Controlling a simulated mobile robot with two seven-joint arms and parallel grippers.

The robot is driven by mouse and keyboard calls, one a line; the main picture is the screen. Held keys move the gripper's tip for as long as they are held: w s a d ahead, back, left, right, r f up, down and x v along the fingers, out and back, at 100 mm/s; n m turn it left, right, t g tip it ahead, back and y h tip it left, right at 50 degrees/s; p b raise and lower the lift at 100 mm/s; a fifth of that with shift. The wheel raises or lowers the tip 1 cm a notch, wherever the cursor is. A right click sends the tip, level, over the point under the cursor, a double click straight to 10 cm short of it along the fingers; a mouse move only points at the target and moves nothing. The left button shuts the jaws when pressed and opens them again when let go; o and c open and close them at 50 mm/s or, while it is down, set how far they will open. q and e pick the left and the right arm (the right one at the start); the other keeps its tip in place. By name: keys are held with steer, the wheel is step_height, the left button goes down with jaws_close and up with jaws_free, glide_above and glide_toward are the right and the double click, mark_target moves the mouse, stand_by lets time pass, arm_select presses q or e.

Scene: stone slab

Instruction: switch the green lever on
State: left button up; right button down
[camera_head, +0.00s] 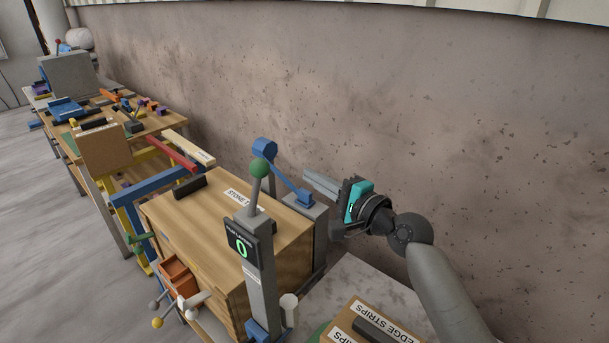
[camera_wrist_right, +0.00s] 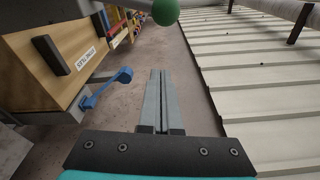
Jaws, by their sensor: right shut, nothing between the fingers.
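The green lever is a grey rod with a green ball knob (camera_head: 259,168) on top of a grey post (camera_head: 265,285) with a dark display reading 0. The rod stands nearly upright, leaning slightly. In the right wrist view the green knob (camera_wrist_right: 166,12) is at the top edge, beyond the fingertips. My right gripper (camera_head: 308,180) is shut and empty, behind and to the right of the lever in the head view, apart from it. Its fingers (camera_wrist_right: 161,75) also show together in the right wrist view. My left gripper is not in view.
A wooden cabinet (camera_head: 180,220) is left of the post. A box labelled edge strips (camera_head: 350,322) lies at the front. The wall (camera_head: 450,120) rises behind my right arm.

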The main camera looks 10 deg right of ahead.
mark_target(257, 189)
steer(key=x, duration=0.9)
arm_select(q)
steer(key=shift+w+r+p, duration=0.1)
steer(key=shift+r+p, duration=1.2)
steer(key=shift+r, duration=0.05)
arm_select(e)
steer(key=shift+s+a+r, duration=0.25)
steer(key=shift+s+a, duration=0.35)
steer(key=shift+s, duration=0.25)
steer(key=shift+s+a+r, duration=0.2)
steer(key=shift+s+a, duration=0.4)
steer(key=shift+s, duration=0.25)
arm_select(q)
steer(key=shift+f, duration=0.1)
